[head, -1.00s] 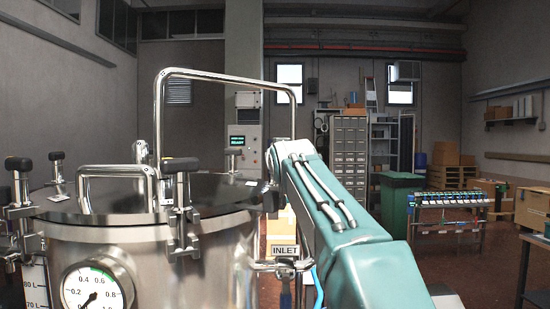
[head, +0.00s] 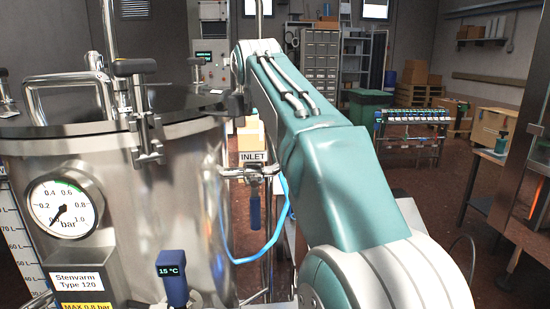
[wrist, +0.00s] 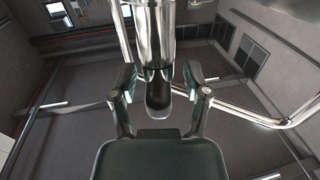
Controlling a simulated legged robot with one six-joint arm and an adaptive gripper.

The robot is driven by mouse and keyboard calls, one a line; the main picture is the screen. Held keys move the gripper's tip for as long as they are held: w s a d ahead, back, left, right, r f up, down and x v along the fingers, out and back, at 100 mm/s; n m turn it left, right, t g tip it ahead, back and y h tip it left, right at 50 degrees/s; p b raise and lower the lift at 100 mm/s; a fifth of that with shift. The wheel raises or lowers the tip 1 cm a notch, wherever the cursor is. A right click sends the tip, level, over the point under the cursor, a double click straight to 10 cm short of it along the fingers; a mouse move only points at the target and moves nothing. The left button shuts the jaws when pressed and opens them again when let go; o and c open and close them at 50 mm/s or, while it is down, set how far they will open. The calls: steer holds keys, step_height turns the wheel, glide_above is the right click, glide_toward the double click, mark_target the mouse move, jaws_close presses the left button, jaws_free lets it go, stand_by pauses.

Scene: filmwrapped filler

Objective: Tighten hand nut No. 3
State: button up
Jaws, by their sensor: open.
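Black T-shaped hand nuts sit around the lid rim of the steel vessel (head: 185,180) in the head view. The nearest hand nut (head: 135,67) stands on a clamp at the front, another (head: 195,61) stands farther back, and one is cut by the left edge. No number on them is readable, so I cannot tell which is No. 3. In the wrist view my gripper (wrist: 161,94) is open, its fingers on either side of a chrome post with a dark rounded end (wrist: 158,92). I cannot tell whether they touch it.
A chrome lid handle (head: 62,78) rises above the vessel. A pressure gauge (head: 65,212), a blue thermometer (head: 172,279) and an inlet valve with a blue hose (head: 284,215) stick out from the vessel. A bench (head: 488,160) stands right; the floor between is partly clear.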

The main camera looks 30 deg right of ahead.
steer(key=shift+n+y, duration=0.5)
steer(key=shift+y, duration=0.4)
